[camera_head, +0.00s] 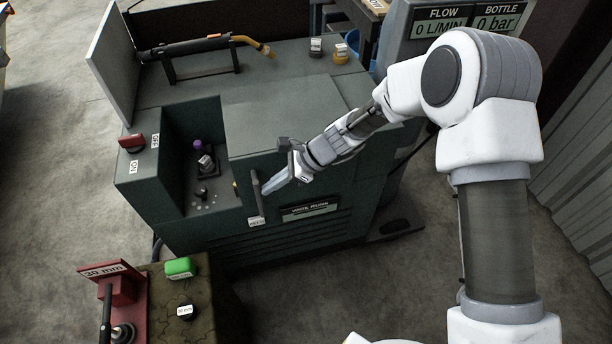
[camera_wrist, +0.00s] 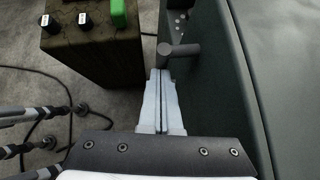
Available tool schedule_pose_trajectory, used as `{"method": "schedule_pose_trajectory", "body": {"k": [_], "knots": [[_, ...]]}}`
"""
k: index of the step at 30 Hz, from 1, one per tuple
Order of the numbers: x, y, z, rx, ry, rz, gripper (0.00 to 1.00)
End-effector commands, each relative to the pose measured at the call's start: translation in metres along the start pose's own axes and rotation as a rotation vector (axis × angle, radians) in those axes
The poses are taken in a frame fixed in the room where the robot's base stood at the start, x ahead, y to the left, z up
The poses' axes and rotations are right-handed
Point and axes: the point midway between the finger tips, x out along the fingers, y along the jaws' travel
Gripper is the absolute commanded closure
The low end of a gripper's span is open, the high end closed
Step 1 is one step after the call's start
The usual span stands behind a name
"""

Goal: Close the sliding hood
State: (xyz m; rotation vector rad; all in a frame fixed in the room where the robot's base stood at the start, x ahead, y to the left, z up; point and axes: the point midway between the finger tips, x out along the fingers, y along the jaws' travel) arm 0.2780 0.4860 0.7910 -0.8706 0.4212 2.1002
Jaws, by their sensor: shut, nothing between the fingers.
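The sliding hood (camera_head: 290,120) is a grey-green cover on the machine, and it stands open with the recess (camera_head: 190,200) exposed to its left. An upright bar handle (camera_head: 257,194) is on the hood's left front edge. My gripper (camera_head: 268,187) is shut and empty, its fingertips just right of the handle in the head view. In the wrist view the shut fingers (camera_wrist: 160,74) end right by the handle's round bar (camera_wrist: 180,49); whether they touch it I cannot tell.
Inside the recess stands a small fitting with a purple top (camera_head: 198,145). A red switch (camera_head: 131,142) is on the machine's left ledge. A torch (camera_head: 200,45) rests on a rack behind. A block with a green button (camera_head: 178,267) stands in front, beside a red clamp (camera_head: 118,290).

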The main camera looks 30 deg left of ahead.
Motion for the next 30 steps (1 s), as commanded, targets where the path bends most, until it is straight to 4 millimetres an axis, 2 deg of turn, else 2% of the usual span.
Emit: {"method": "schedule_pose_trajectory", "body": {"k": [1, 6, 15, 21, 30], "knots": [[0.014, 0.005, 0.016, -0.004, -0.005, 0.006, 1.00], [0.054, 0.017, 0.055, -0.004, -0.004, 0.006, 1.00], [0.104, 0.030, 0.104, -0.001, -0.002, 0.004, 1.00], [0.120, 0.034, 0.120, 0.000, -0.002, 0.002, 1.00], [0.126, 0.036, 0.127, -0.001, -0.004, 0.002, 1.00]]}}
